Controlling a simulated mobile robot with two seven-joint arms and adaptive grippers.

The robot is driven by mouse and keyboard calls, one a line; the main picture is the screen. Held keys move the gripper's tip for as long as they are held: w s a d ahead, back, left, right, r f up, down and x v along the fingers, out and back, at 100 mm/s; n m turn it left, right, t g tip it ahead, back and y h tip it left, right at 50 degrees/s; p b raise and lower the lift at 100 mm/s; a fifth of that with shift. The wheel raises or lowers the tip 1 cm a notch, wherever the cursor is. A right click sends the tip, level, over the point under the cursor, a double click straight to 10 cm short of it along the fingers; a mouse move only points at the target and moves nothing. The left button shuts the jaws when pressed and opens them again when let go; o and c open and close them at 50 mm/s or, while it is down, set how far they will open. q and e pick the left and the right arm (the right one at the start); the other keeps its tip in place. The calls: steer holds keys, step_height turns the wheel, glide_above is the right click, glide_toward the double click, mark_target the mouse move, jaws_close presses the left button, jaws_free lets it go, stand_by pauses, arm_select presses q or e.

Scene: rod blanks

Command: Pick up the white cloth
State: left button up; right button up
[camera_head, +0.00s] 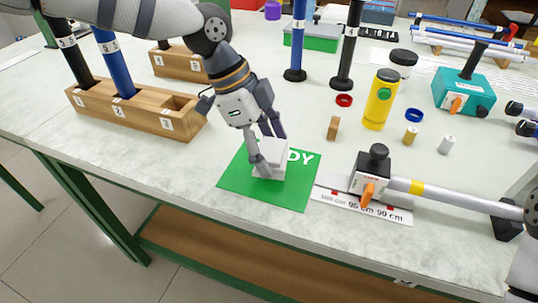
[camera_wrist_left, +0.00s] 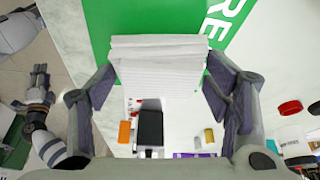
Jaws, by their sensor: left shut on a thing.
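The white cloth (camera_head: 273,155) is a folded, layered block at the green mat (camera_head: 300,195) near the table's front edge. In the left wrist view the cloth (camera_wrist_left: 160,68) lies between the two dark finger pads. My left gripper (camera_head: 266,152) is shut on it from above and hides part of it. I cannot tell whether the cloth touches the mat or is just clear of it. What looks like my right gripper (camera_wrist_left: 40,78) is small at the left of the wrist view, away from the cloth; its jaw state is unclear.
A black clamp with an orange handle (camera_head: 369,190) stands right of the mat, over a printed strip. A wooden rack (camera_head: 140,115) with rods stands to the left. A yellow bottle (camera_head: 380,100), small wooden block (camera_head: 333,128) and rings lie behind. The front left tabletop is clear.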

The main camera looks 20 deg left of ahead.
arm_select(q)
steer(key=s+d+r+p, duration=0.3)
steer(key=s+d+r, duration=0.3)
steer(key=s+r, duration=0.4)
steer(key=s, duration=0.2)
steer(key=shift+s+d+r, duration=0.2)
steer(key=shift+s+r, duration=0.1)
steer(key=shift+r, duration=0.1)
arm_select(e)
steer(key=shift+t, duration=0.8)
steer(key=w+r, duration=0.3)
steer(key=w, duration=0.1)
steer(key=shift+r, duration=0.4)
